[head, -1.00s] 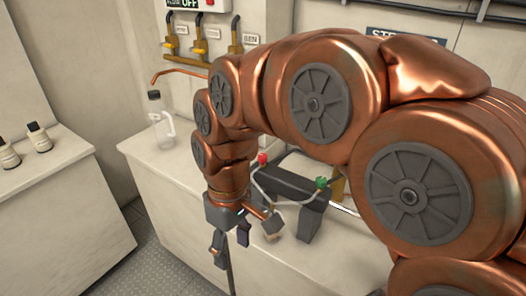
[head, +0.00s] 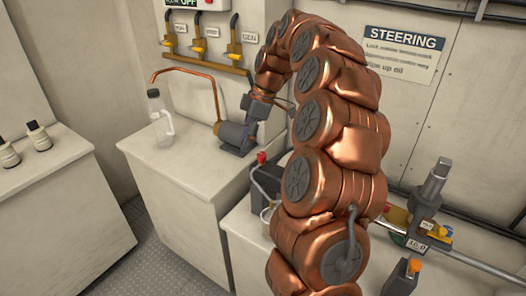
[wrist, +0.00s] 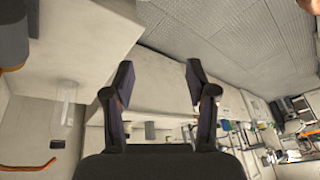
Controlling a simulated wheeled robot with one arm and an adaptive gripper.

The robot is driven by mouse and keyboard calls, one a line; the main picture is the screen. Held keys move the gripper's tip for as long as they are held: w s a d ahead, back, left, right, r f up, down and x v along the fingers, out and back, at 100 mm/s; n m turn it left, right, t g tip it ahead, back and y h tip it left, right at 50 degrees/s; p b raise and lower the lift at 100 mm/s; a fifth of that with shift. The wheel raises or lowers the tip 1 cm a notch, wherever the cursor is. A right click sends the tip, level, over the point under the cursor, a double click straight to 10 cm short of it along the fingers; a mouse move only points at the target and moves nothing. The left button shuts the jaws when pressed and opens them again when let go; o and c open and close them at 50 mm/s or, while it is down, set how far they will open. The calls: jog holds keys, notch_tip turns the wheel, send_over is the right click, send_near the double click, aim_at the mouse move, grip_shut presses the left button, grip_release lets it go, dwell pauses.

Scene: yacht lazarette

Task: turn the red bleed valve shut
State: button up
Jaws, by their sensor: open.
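A small red knob (head: 261,157) stands near the bench's left end in the head view, partly beside my arm. A red part (head: 396,214) also shows at the right, on the metal steering fitting, partly hidden by my arm. I cannot tell which one is the bleed valve or how it is turned. My gripper (head: 257,108) is at the back wall, near the grey cylindrical unit (head: 234,133) and below the yellow-handled valves. In the wrist view my gripper (wrist: 160,75) is open, with nothing between its fingers. No red valve is visible there.
A clear jug (head: 159,120) stands on the left cabinet; it also shows in the wrist view (wrist: 65,110). A copper pipe (head: 185,70) arches behind it. A green fitting (head: 415,244) and an orange-capped item (head: 413,266) are at right. The floor (head: 170,250) is clear.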

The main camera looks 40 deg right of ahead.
jog(key=n, duration=0.1)
send_near(262, 154)
jog(key=a, duration=0.1)
jog(key=f+t, duration=0.1)
jog(key=shift+s+d+p+x, duration=0.15)
jog(key=shift+p+x, duration=0.55)
jog(key=shift+x, duration=1.25)
jog(key=shift+s+d+p+x, duration=0.15)
jog(key=shift+p+x, duration=0.5)
jog(key=shift+x, duration=1.3)
jog(key=shift+f, duration=0.1)
jog(key=shift+c, duration=0.4)
grip_shut()
